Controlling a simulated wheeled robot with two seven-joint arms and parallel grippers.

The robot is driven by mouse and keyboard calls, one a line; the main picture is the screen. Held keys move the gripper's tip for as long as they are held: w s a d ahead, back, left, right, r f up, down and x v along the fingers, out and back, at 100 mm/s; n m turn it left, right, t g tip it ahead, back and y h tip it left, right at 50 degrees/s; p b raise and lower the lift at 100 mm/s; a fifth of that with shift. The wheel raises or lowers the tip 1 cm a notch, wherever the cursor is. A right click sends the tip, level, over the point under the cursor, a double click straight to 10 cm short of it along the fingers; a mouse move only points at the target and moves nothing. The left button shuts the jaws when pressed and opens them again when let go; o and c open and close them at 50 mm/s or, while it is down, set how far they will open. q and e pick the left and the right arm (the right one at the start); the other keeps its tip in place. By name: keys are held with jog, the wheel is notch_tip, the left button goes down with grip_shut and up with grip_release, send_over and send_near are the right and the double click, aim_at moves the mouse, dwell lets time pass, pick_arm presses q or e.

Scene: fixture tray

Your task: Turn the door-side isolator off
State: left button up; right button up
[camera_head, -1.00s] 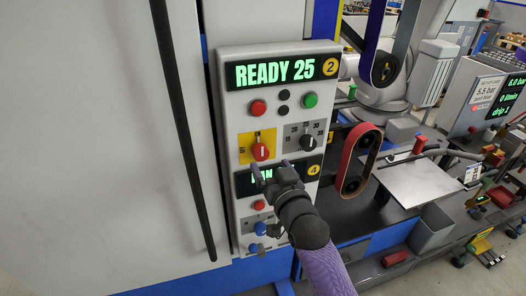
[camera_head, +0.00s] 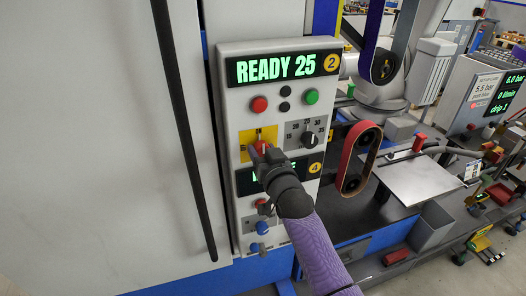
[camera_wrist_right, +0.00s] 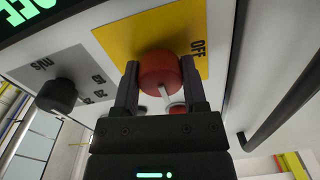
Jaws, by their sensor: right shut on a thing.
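The door-side isolator is a red rotary knob (camera_wrist_right: 160,70) on a yellow plate (camera_head: 244,138), on the left of the upper control panel. In the wrist view the plate (camera_wrist_right: 120,40) reads OFF at its right side, and a white mark runs along the knob. My right gripper (camera_head: 260,148) is at the knob, its arm reaching up from the lower right. In the wrist view the right gripper (camera_wrist_right: 160,92) has its two fingers on either side of the knob, shut on it. The gripper partly hides the knob in the head view. My left gripper is out of view.
A black selector knob (camera_head: 309,140) with a number scale sits right of the plate. The upper display (camera_head: 277,70) reads READY 25. The lower display (camera_head: 245,180) is partly hidden by my arm. A long black door handle (camera_head: 183,130) stands left. A red belt loop (camera_head: 350,160) hangs right.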

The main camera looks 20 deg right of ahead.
grip_shut()
